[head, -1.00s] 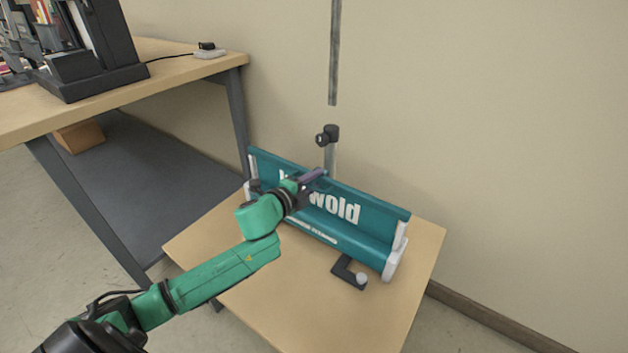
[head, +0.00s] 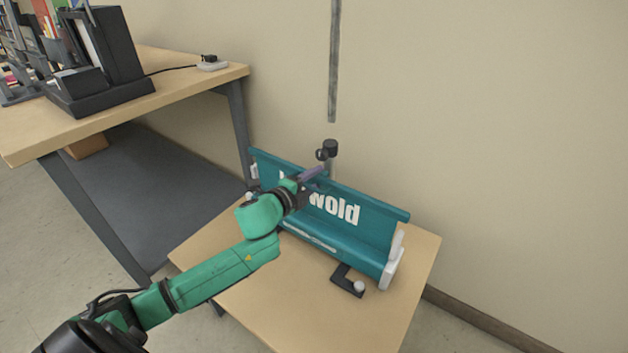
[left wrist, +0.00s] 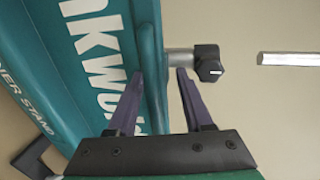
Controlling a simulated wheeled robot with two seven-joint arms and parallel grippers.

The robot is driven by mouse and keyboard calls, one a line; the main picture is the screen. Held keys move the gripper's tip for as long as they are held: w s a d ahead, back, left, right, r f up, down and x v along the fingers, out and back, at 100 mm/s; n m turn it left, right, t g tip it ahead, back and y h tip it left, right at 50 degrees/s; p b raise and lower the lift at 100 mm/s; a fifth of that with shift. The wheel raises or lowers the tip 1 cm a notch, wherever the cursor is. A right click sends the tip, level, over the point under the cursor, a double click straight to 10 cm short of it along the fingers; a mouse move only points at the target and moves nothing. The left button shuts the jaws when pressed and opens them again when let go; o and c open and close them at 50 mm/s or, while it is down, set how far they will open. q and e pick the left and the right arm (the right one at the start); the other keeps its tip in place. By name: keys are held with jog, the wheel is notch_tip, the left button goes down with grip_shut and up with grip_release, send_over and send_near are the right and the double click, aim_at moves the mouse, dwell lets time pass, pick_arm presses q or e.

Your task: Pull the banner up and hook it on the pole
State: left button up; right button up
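The teal banner (head: 365,228) with white lettering stands in its low stand (head: 392,274) on the small table. My left gripper (head: 318,173) is at the banner's top edge, near its middle. In the left wrist view the gripper's fingers (left wrist: 159,75) sit either side of the banner's top bar (left wrist: 150,50), which moves up with them; a small gap shows beside the right finger. The upper pole (head: 334,60) stands against the wall, above a black knobbed clamp (head: 328,149) behind the banner. Wall shows between them. My right gripper is out of view.
The small wooden table (head: 345,325) has clear room in front of the stand. A black foot (head: 347,280) sticks out from the stand. A larger desk (head: 180,80) with a dark machine (head: 95,60) stands at the left. The wall is close behind.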

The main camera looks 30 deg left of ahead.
aim_at(307, 185)
pick_arm(q)
jog(key=shift+r, duration=0.1)
jog(key=p+v, duration=0.1)
jog(key=v, duration=0.5)
jog(key=shift+s, duration=0.25)
jog(key=shift+s+a, duration=0.1)
jog(key=shift+s, duration=0.4)
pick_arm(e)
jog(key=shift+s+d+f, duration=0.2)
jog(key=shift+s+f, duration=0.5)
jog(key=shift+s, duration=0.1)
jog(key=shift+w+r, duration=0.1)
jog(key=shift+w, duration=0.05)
